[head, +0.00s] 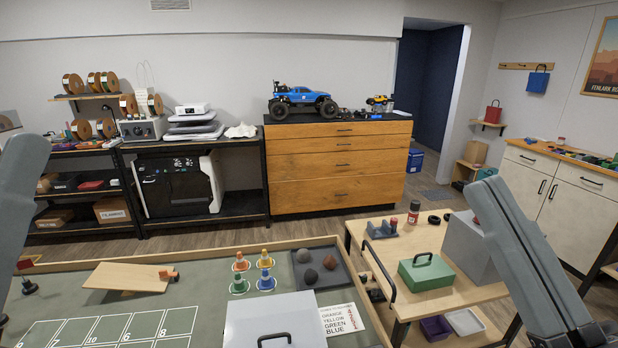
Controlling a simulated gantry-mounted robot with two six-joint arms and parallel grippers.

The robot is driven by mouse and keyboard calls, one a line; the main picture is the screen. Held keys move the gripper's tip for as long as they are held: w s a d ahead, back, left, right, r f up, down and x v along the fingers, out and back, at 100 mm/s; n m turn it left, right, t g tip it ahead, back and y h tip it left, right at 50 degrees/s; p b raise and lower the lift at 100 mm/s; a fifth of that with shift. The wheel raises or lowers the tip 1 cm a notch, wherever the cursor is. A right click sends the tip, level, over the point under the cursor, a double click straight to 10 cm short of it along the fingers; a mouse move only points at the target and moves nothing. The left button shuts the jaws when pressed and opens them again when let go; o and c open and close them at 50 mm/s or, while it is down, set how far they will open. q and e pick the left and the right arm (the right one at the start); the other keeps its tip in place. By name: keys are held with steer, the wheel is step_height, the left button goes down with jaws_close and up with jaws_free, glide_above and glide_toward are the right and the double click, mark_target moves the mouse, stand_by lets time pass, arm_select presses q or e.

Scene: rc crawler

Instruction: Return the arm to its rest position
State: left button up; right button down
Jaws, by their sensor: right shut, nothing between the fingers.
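My right arm comes in from the right and slopes down to the lower right corner. A grey link of my left arm runs down the left edge, and my left gripper is out of view.
The green-topped table (198,287) holds a wooden ramp (128,277), colored cones (265,273), a tray of rocks (328,262) and a grey box (275,322). A green case (426,272) and a grey box (470,246) stand on the side table.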

steer(key=s+d+r+m+t+h, duration=0.25)
steer(key=d+r+m+h, duration=0.2)
steer(key=m+h, duration=0.3)
step_height(320, 180, up, 16)
steer(key=y+p, duration=0.1)
steer(key=p, duration=1.5)
step_height(320, 180, down, 23)
steer(key=b, duration=2.3)
steer(key=shift+f+m, duration=0.2)
steer(key=shift+m, duration=0.25)
